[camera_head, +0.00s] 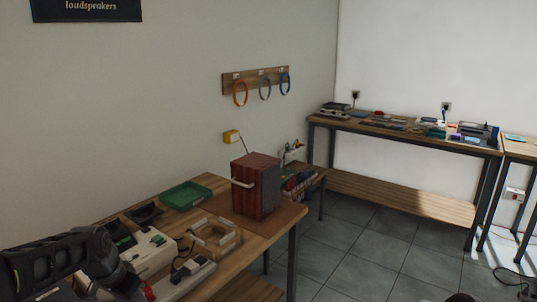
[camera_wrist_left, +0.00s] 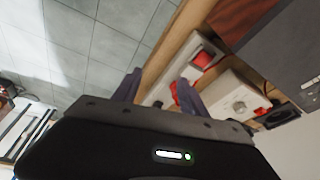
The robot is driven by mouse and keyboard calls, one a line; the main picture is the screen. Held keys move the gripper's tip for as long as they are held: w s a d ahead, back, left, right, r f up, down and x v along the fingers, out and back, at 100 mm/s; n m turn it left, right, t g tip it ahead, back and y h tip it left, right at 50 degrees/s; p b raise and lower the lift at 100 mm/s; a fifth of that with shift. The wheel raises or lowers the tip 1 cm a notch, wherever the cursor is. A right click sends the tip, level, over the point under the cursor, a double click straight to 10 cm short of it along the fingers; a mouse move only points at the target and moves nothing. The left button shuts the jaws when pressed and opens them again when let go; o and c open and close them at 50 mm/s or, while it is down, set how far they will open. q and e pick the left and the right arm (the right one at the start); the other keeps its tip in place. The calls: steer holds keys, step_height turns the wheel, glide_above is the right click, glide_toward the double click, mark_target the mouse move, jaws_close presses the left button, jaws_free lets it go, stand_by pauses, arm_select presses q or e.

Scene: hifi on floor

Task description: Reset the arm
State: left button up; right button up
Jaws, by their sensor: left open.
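My left arm (camera_head: 65,262) reaches in from the left over the near end of the wooden workbench (camera_head: 262,238) in the head view. Its gripper cannot be made out there. In the left wrist view my left gripper (camera_wrist_left: 158,77) shows two dark fingers standing apart, with nothing seen held between them. Past the fingers lie the bench edge, a pale device with a red part (camera_wrist_left: 203,58) and another pale device with a round knob (camera_wrist_left: 238,105). How far the fingers are from them I cannot tell. My right gripper is not in view.
A red-brown wooden speaker box (camera_head: 255,186) stands on the bench's far end. A green tray (camera_head: 186,195), a light wooden frame (camera_head: 213,238) and small devices crowd the bench. A second bench (camera_head: 405,132) stands against the back wall. The tiled floor between is clear.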

arm_select(q)
steer(key=s+d+f+n+t+h, duration=0.1)
steer(key=s+d+f+n, duration=0.1)
steer(key=d+f, duration=0.7)
steer(key=s+d+f+n+h, duration=0.1)
steer(key=d+f+n, duration=0.1)
steer(key=d+f, duration=0.65)
steer(key=s+d+f+g, duration=0.1)
steer(key=s+d+f, duration=0.2)
steer(key=s+f, duration=0.2)
steer(key=s+d+f+n+g+h, duration=0.1)
steer(key=s+d+f, duration=0.2)
steer(key=s, duration=0.8)
steer(key=s+d+f+g, duration=0.1)
steer(key=s+d+f, duration=0.2)
steer(key=s+f, duration=0.4)
steer(key=shift+s+d+g+h, duration=0.3)
steer(key=shift+s+g+h, duration=0.1)
steer(key=shift+s, duration=0.35)
